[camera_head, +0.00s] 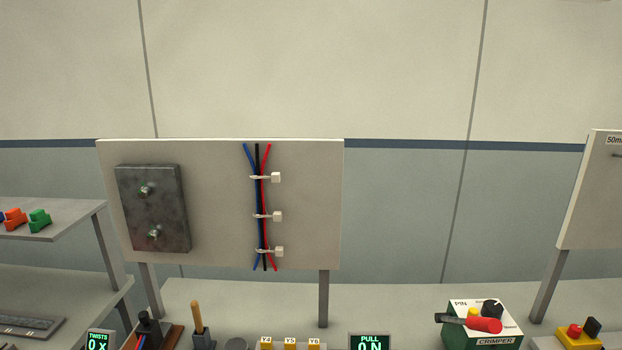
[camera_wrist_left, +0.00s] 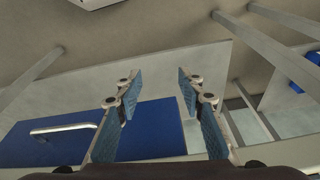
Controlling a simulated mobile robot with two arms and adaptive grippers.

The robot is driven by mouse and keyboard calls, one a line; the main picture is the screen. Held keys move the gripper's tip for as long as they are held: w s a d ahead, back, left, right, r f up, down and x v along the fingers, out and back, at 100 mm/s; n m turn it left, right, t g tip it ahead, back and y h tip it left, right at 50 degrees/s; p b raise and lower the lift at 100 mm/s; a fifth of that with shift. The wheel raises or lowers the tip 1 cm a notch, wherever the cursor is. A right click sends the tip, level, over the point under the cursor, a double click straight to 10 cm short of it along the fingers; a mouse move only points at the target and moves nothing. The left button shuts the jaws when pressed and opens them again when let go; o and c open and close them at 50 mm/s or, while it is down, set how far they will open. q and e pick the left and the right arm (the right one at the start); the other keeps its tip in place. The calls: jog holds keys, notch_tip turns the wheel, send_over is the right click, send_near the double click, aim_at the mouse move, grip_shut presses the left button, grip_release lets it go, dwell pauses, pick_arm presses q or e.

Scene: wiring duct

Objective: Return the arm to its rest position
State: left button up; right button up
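My left gripper (camera_wrist_left: 158,100) shows in the left wrist view. Its two fingers with blue pads stand wide apart and nothing is between them. Beyond the fingers are a blue panel with a pale handle (camera_wrist_left: 65,130) and grey posts. Neither arm shows in the head view, and my right gripper is in neither view.
A white board (camera_head: 215,240) carries a grey metal box (camera_head: 152,208) and a bundle of blue, black and red wires (camera_head: 261,200) held by several pale ties. A green crimper box (camera_head: 480,328) stands at the lower right. A shelf (camera_head: 75,218) is at the left.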

pick_arm(q)
jog(key=s+f+g+b, duration=0.15)
jog(key=s+f, duration=0.25)
jog(key=f, duration=0.7)
jog(key=s+f+t+b, duration=0.1)
jog(key=s+f+b, duration=0.15)
jog(key=f, duration=0.75)
jog(key=s+a+f+g+b, duration=0.1)
jog(key=s+a+f+b, duration=0.1)
jog(key=s+f, duration=1.1)
jog(key=shift+s+a, duration=0.4)
jog(key=shift+a, duration=0.3)
